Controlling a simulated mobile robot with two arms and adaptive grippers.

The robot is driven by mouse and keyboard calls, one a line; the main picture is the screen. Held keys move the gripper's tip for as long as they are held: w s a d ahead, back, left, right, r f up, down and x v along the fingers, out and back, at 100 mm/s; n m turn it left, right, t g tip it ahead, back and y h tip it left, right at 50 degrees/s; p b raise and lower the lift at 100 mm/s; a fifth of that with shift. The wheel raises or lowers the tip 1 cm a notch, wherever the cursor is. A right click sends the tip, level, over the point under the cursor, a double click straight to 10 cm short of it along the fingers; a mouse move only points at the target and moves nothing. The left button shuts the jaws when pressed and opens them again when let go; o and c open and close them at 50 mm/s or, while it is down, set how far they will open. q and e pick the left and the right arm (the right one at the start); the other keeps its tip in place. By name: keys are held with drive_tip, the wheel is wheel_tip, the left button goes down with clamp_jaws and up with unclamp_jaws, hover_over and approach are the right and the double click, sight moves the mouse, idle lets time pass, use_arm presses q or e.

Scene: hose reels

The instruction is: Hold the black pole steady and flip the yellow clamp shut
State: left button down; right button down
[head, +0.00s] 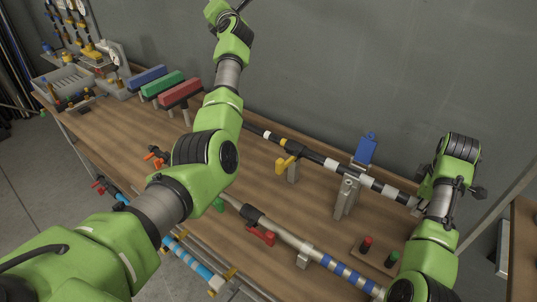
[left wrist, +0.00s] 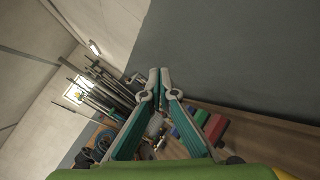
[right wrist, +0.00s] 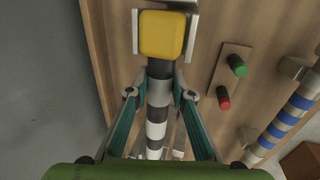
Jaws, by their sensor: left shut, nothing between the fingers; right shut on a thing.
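The black pole (head: 325,160) with white bands lies along the bench's back, held in stands; its banded part also shows in the right wrist view (right wrist: 156,131). A yellow clamp (head: 286,163) on its middle stand appears swung out towards the front. In the right wrist view a yellow block (right wrist: 161,35) in a grey bracket covers the pole's right end; the head view hides it. My right gripper (head: 420,206) is shut on the pole near that end, fingers on both sides (right wrist: 160,88). My left gripper (left wrist: 159,76) is shut and empty, raised high beyond the bench.
A blue clamp (head: 366,149) stands upright on another stand. A silver and blue pole (head: 330,264) with a red clamp (head: 262,236) lies nearer. Red and green buttons (head: 378,250) sit at right. Blue, green and red blocks (head: 163,86) line the back left. My left arm crosses the bench.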

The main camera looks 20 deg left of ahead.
use_arm(q)
drive_tip(key=w+d+r+m+t+h, duration=0.1)
drive_tip(key=d+r+m+t+h, duration=0.35)
drive_tip(key=m, duration=0.45)
drive_tip(key=w+d+r+m+t+h, duration=0.25)
drive_tip(key=d+m+h, duration=0.25)
drive_tip(key=m+h, duration=0.3)
drive_tip(key=s+d+f+m+g+h, duration=0.3)
drive_tip(key=d+f+m+g+h, duration=0.2)
drive_tip(key=d+f+m+h, duration=0.7)
drive_tip(key=s+a+f+m+g+y, duration=0.1)
drive_tip(key=s+f+m+g+y, duration=0.1)
drive_tip(key=s+f+m+g, duration=0.35)
drive_tip(key=s+a+f+m+g+y, duration=0.1)
drive_tip(key=s+a+f+m+g, duration=0.15)
drive_tip(key=f, duration=0.55)
drive_tip(key=s+a+f+m+g+y, duration=0.2)
drive_tip(key=s+f+g, duration=0.4)
drive_tip(key=s+f, duration=0.4)
drive_tip(key=shift+s+a+f+m+g, duration=0.15)
drive_tip(key=shift+s+a+m+g, duration=0.3)
drive_tip(key=shift+s+a, duration=0.55)
drive_tip(key=shift+w+y, duration=0.1)
drive_tip(key=shift+y, duration=0.15)
